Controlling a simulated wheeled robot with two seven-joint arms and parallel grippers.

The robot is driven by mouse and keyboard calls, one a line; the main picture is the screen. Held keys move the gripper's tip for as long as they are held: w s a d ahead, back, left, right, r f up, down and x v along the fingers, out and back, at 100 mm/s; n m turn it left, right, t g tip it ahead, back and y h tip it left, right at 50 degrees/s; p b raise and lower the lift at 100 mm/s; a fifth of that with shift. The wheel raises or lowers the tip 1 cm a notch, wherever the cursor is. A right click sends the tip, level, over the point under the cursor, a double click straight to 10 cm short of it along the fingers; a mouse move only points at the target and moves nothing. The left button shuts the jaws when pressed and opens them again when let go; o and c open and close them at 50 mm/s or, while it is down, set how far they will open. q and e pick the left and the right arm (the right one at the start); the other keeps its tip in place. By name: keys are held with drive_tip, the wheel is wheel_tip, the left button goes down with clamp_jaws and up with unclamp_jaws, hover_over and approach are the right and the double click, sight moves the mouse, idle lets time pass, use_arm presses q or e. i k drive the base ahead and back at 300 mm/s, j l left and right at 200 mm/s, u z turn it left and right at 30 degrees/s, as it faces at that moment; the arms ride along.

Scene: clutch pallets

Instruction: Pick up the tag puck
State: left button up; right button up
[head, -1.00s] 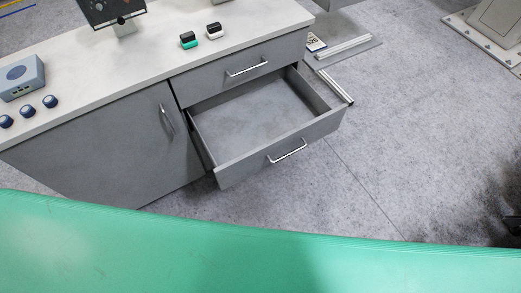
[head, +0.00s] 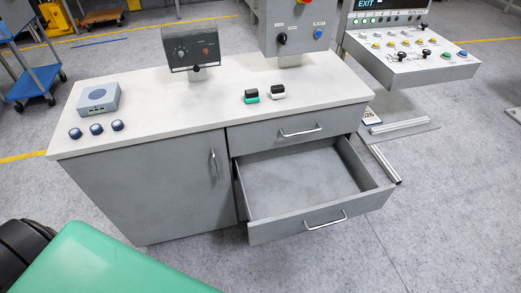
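Three dark blue round pucks with pale sides stand in a row at the left front of the grey cabinet's white top: a left puck (head: 75,133), a middle puck (head: 97,129) and a right puck (head: 118,125). They look alike, and I cannot tell whether one of them is the tag puck. A green-and-black block (head: 251,97) and a white-and-black block (head: 277,91) sit side by side farther right on the top. Neither of my grippers shows in the head view, and nothing is seen being held.
A grey-blue box (head: 98,99) stands behind the pucks. A dark panel with dials (head: 190,50) stands at the back. The lower drawer (head: 310,220) is pulled out and empty. The white top (head: 185,103) is clear between pucks and blocks. A control console (head: 408,62) stands at right.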

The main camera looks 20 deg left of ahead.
sight(75, 134)
drive_tip(key=u, duration=2.1)
